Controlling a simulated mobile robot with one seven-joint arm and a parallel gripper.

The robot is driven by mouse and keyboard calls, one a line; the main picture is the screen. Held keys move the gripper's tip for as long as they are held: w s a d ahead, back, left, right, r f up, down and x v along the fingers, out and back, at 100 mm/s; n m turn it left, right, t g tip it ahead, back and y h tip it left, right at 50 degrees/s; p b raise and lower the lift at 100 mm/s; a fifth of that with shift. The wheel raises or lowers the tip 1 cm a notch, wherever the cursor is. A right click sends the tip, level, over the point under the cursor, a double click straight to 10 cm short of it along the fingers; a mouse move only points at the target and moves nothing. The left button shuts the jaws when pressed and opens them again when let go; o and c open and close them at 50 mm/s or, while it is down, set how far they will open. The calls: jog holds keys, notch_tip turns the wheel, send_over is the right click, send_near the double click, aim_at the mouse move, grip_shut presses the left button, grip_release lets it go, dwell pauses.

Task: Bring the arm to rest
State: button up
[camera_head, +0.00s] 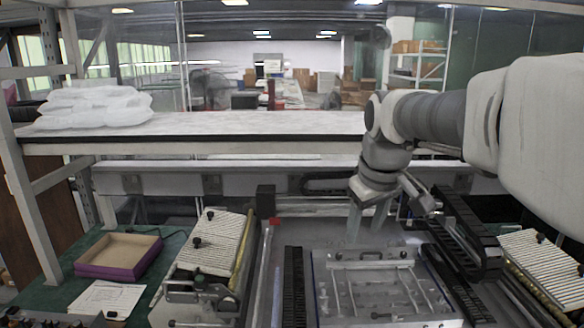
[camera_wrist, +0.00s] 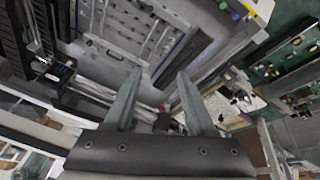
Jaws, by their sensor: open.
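My arm (camera_head: 430,118) reaches in from the right in the head view and bends downward over the back of the workbench. My gripper (camera_wrist: 159,72) shows in the wrist view with its two long fingers spread apart and nothing between them.
A purple-edged open box (camera_head: 118,256) and a paper sheet (camera_head: 102,298) lie on the green surface at left. Ribbed white panels (camera_head: 212,242) flank the fixture. Black cable chains (camera_head: 462,235) run beside it. White bags (camera_head: 95,107) sit on the shelf (camera_head: 230,124) behind.

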jog(key=s+f+m, duration=0.2)
jog(key=s+f, duration=0.1)
jog(key=s, duration=0.7)
jog(key=s+f+m+t, duration=0.1)
jog(key=s+f+m, duration=0.2)
jog(key=s, duration=0.7)
jog(key=shift+s+d+f+t, duration=0.2)
jog(key=shift+s+d+t, duration=0.1)
jog(key=shift+d, duration=0.15)
jog(key=shift+w, duration=0.1)
